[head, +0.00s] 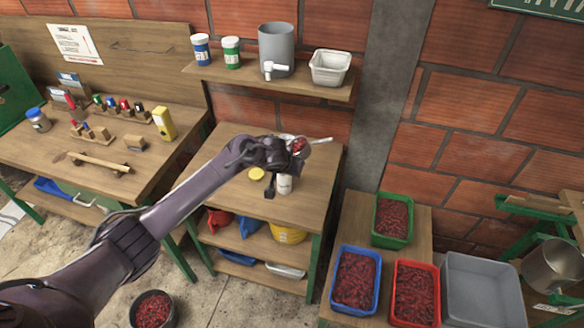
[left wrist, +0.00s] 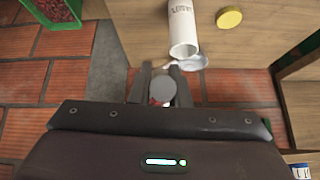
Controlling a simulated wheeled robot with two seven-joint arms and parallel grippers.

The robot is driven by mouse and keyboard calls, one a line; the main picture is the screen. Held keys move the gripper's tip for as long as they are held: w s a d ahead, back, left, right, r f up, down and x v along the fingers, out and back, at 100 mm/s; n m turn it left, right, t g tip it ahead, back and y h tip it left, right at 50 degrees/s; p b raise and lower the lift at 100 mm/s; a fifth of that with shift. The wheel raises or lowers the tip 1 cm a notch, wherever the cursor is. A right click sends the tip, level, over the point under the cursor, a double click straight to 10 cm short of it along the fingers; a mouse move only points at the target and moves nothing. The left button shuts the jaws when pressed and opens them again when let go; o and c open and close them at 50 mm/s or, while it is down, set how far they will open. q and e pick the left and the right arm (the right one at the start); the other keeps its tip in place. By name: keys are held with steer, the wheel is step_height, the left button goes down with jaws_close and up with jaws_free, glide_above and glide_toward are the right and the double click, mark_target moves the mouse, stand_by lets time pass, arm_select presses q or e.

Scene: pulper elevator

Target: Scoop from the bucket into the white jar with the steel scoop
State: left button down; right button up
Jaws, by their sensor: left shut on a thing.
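My left gripper (head: 284,150) is above the small table and shut on the steel scoop (head: 318,140). Red stuff shows at the scoop beside the fingers. In the left wrist view a grey round part of the scoop (left wrist: 162,88) sits between my finger tips, with some red below it. The white jar (head: 284,184) stands on the table just below the gripper, and its upper part is partly hidden by the gripper. It also shows in the left wrist view (left wrist: 183,28). A dark bucket (head: 152,295) of red cherries stands on the floor. My right gripper is out of view.
A yellow lid (head: 256,174) lies left of the jar. A shelf (head: 300,84) with a grey tank (head: 276,45) and white tub (head: 331,66) hangs behind. Crates of red cherries, including a blue crate (head: 335,302), stand at right. Clear table surface lies around the jar.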

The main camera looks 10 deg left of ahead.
arm_select(q)
steer(key=shift+s+a+f+n+t+h+b, duration=0.2)
steer(key=shift+a+f+n+t+h+b, duration=0.1)
steer(key=shift+h+b, duration=0.7)
steer(key=shift+h, duration=0.1)
steer(key=shift+s+a+f+n+t+h+b, duration=0.15)
steer(key=shift+a+f+n+t+h+b, duration=0.35)
steer(key=shift+n+t+h+b, duration=1.25)
steer(key=shift+s+a+f+n+t+h+b, duration=0.15)
steer(key=shift+a+f+n+t+h+b, duration=0.4)
steer(key=shift+h+b, duration=2.2)
steer(key=shift+s+a+f+n+t+h+b, duration=0.15)
steer(key=shift+a+f+n+t+h+b, duration=0.3)
steer(key=shift+n+t+h+b, duration=2)
steer(key=m+g+y+b, duration=0.2)
steer(key=y, duration=0.1)
steer(key=shift+a+r+m, duration=0.15)
steer(key=shift+r+m, duration=0.05)
steer(key=shift+m, duration=0.05)
